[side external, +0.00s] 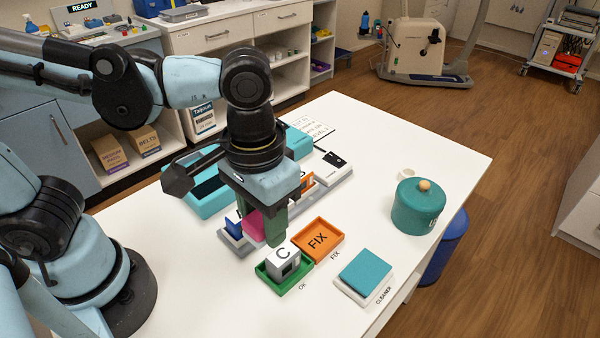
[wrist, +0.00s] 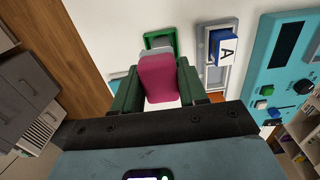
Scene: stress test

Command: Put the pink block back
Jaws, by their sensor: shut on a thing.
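My gripper (side external: 262,226) is shut on the pink block (side external: 252,227), which shows between the green fingers in the wrist view (wrist: 157,80). It holds the block near the grey rack (side external: 233,244); the gripper hides part of the rack, and I cannot tell if block and rack touch. A blue block (side external: 234,222) stands in the rack, its white face marked A in the wrist view (wrist: 227,48). An orange block (side external: 307,182) stands farther along the rack. A grey block marked C (side external: 283,258) sits in the green OK tray (side external: 268,279).
The orange FIX tray (side external: 318,240) is empty beside the green tray. A teal cleaner pad (side external: 366,270) and a lidded teal pot (side external: 418,207) stand to the right. A teal device (side external: 207,200) lies behind the rack.

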